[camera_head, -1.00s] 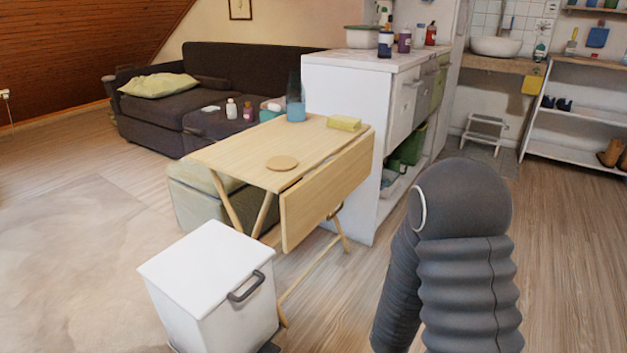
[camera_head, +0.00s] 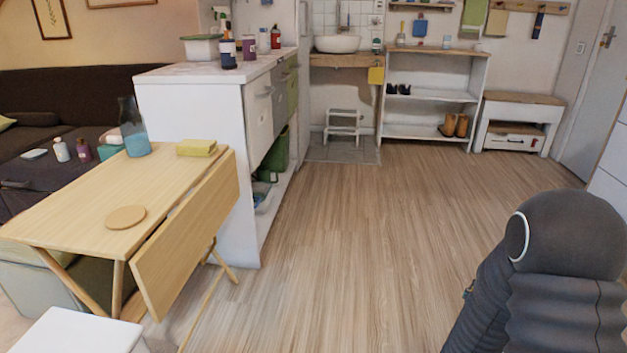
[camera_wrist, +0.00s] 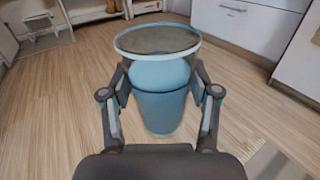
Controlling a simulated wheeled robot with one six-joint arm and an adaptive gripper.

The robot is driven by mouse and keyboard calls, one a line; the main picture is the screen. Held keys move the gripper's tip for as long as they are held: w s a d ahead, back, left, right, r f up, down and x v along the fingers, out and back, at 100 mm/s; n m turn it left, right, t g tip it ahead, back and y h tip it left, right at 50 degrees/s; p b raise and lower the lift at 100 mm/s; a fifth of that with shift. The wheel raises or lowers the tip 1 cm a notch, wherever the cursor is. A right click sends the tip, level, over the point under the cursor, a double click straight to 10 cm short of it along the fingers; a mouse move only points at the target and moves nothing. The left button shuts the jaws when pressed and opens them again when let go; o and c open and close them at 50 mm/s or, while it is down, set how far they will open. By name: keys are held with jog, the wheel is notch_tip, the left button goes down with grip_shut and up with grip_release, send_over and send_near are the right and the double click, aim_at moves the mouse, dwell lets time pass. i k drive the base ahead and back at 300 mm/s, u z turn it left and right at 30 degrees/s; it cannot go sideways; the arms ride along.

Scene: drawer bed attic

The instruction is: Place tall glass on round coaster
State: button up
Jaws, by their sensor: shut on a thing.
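The round coaster (camera_head: 126,217) is a flat wooden disc lying on the near part of the folding wooden table (camera_head: 165,175) in the head view. In the wrist view, my gripper (camera_wrist: 160,100) is shut on the tall glass (camera_wrist: 161,108), a bluish tumbler with a wide round rim toward the camera. The fingers press on its two sides, and floor shows beyond it. In the head view only my arm shows at the lower right; the gripper and glass are out of sight there.
A blue-bottomed carafe (camera_head: 136,138) and a yellow sponge (camera_head: 197,147) stand at the table's far end. A white counter (camera_head: 195,130) stands behind the table. A white bin (camera_head: 78,334) is at the table's near side. Wooden floor (camera_head: 370,240) lies open to the right.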

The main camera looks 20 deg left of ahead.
aim_at(124, 214)
jog(key=z, duration=0.35)
jog(key=i, duration=0.95)
jog(key=u, duration=2.45)
